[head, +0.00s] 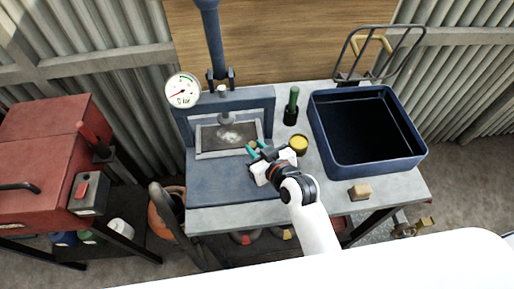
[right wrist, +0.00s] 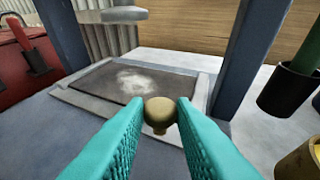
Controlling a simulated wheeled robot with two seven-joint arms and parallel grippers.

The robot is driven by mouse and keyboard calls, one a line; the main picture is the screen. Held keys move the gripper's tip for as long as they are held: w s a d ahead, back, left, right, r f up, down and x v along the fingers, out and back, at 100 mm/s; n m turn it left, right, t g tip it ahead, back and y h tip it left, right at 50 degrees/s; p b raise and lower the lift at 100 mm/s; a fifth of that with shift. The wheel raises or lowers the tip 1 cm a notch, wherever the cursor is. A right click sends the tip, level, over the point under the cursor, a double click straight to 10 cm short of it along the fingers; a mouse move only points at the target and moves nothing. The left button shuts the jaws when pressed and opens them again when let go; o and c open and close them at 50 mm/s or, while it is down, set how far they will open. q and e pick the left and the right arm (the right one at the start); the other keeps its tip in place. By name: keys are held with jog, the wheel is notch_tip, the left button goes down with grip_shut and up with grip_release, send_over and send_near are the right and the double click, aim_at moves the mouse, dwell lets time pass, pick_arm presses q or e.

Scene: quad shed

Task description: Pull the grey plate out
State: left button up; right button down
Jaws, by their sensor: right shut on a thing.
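The grey plate (head: 230,154) lies flat in the blue press (head: 272,115), under its ram (head: 226,117). It has a light grey rim, a dark top and a pale powdery patch; it also shows in the right wrist view (right wrist: 100,109). A small brass knob (right wrist: 159,113) stands at the plate's near edge in that view. My right gripper (head: 257,148) is at the plate's right front corner, its teal fingers shut on the knob. The fingers hide the knob's sides and part of the near rim. My left gripper is not in view.
A yellow-topped tin (head: 299,143) stands close right of my right gripper. The blue bed (head: 225,180) in front of the plate is clear.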

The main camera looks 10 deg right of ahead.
jog(key=s+p, duration=0.2)
jog(key=s, duration=0.4)
jog(key=s+p, duration=0.3)
jog(key=s, duration=0.3)
jog(key=shift+s+a+r, duration=0.1)
jog(key=shift+s+a, duration=0.1)
jog(key=shift+s+p, duration=0.3)
jog(key=shift+s, duration=0.15)
jog(key=c, duration=1.3)
grip_release()
jog(key=shift+w, duration=0.1)
jog(key=shift+o, duration=0.2)
jog(key=b+v, duration=0.1)
jog(key=v, duration=1.1)
jog(key=shift+b, duration=0.35)
